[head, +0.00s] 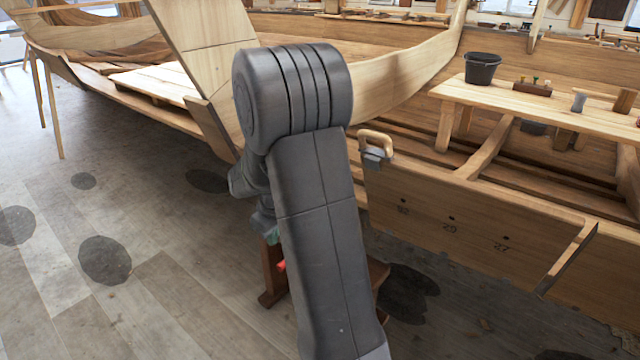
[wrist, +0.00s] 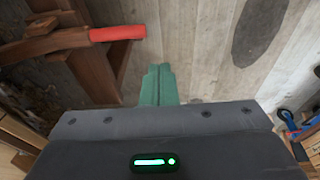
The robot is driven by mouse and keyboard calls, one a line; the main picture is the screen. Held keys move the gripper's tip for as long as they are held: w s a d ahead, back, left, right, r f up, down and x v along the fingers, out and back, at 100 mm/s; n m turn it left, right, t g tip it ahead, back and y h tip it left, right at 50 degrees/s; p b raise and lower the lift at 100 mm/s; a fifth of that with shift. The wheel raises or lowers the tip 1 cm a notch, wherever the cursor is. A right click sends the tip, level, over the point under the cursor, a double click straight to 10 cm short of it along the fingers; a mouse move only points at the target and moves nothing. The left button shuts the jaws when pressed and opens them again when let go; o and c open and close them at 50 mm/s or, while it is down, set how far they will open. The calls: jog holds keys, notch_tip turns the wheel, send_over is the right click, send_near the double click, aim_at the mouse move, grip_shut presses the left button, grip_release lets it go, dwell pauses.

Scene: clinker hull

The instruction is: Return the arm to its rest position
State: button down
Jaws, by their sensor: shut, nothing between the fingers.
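My arm rises through the middle of the head view, bent at a high elbow, its forearm hidden behind the upper link. My gripper (wrist: 158,72) shows in the wrist view as two green fingers pressed together, with nothing between them. It points down towards the plank floor. A small part of the green also shows in the head view, left of my arm. A red bar or handle (wrist: 117,33) lies on brown wooden pieces to the left of the fingers, apart from them. The red piece (head: 282,265) also shows partly behind my arm.
A wooden hull (head: 400,85) stands behind. A bench (head: 560,105) with a black bucket (head: 482,68) is at the right. Open plank floor (head: 150,290) lies at the left.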

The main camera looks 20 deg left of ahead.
aim_at(277, 268)
jog(key=b+x, duration=0.1)
jog(key=x, duration=0.3)
jog(key=w+b+x, duration=0.1)
jog(key=x, duration=0.3)
jog(key=d+b+x, duration=0.1)
jog(key=b+x, duration=0.1)
jog(key=x, duration=0.3)
jog(key=shift+w+d+f, duration=0.1)
jog(key=shift+w+f, duration=0.05)
jog(key=shift+w, duration=0.1)
jog(key=shift+d, duration=0.1)
